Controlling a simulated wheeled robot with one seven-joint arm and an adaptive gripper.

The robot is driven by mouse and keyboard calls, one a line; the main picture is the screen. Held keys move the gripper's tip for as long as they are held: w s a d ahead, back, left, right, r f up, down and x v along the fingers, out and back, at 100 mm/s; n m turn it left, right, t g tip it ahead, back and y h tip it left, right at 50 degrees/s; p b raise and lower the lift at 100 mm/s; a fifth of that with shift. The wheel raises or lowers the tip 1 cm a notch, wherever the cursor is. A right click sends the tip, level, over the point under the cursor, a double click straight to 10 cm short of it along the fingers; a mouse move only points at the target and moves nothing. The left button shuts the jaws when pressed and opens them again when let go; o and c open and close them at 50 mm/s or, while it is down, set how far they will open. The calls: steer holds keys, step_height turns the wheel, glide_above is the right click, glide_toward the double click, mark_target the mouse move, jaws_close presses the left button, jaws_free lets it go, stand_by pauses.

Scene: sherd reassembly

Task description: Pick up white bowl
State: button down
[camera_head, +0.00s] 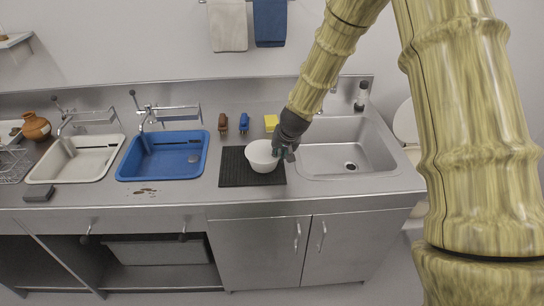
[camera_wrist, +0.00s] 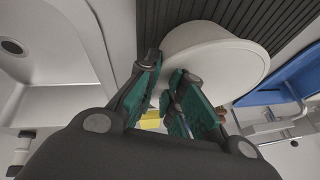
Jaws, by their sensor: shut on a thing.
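The white bowl (camera_head: 262,157) is over the black ribbed mat (camera_head: 232,172) on the steel counter. It looks upright, and I cannot tell whether it touches the mat. My gripper (camera_head: 284,152) is at the bowl's right side in the head view. In the wrist view the bowl (camera_wrist: 215,60) fills the upper middle, and my gripper's green-padded fingers (camera_wrist: 165,88) are shut on its rim. The part of the rim between the pads is hidden.
A steel sink (camera_head: 345,160) is right of the mat, and a blue basin (camera_head: 163,158) and a white basin (camera_head: 78,160) are to its left. A yellow sponge (camera_head: 270,122) and brown (camera_head: 223,124) and blue (camera_head: 244,122) items stand behind. A brown jar (camera_head: 36,127) is far left.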

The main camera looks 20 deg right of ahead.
steer(key=shift+r, duration=0.1)
steer(key=shift+r+b, duration=0.5)
steer(key=shift+r, duration=1.1)
steer(key=s+d+r+b, duration=0.1)
steer(key=s+b, duration=0.2)
steer(key=s, duration=1.2)
steer(key=shift+s+r+b, duration=0.3)
steer(key=shift+s+b, duration=0.05)
steer(key=shift+s+d, duration=0.1)
steer(key=shift+s, duration=0.05)
stand_by(1.6)
